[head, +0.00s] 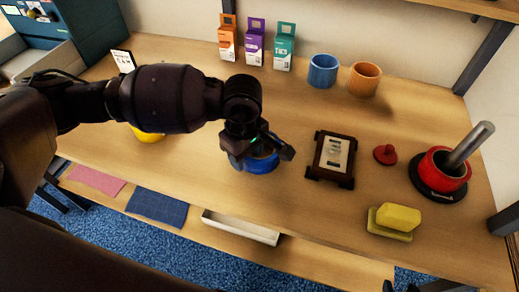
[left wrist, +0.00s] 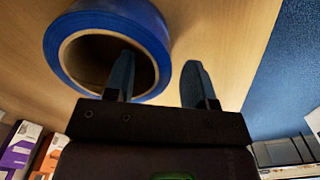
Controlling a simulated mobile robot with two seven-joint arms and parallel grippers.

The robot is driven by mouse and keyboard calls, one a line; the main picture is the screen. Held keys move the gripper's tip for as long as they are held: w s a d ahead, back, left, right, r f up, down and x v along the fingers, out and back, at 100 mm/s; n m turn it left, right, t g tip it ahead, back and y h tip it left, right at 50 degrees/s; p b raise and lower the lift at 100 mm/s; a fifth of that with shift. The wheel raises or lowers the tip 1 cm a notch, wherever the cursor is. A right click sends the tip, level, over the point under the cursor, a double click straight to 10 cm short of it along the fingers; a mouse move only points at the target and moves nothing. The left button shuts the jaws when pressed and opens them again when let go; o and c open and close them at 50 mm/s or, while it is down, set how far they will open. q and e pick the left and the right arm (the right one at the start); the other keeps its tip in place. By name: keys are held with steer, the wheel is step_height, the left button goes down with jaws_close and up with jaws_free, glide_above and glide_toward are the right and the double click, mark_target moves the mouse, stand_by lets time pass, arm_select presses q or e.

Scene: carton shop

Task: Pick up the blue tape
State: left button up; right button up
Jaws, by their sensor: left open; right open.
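The blue tape (head: 262,166) is a roll lying on the table, partly hidden under my left gripper (head: 262,154). In the left wrist view the blue tape (left wrist: 157,28) shows as a ring with a brown core. My left gripper is open there (left wrist: 160,78). One finger overlaps the roll's hole and the other is outside the ring, with the tape's wall between them in the picture. I cannot tell how far down the fingers reach. My right gripper (head: 415,286) shows only in part at the bottom edge, open.
A yellow sponge (head: 398,218) is near the front edge. Blue (head: 323,71) and orange (head: 364,79) cups and several cartons (head: 254,42) stand behind.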

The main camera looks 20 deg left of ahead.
arm_select(q)
step_height(320, 180, down, 2)
steer(key=shift+f, duration=0.1)
steer(key=shift+c, duration=0.5)
jaws_close()
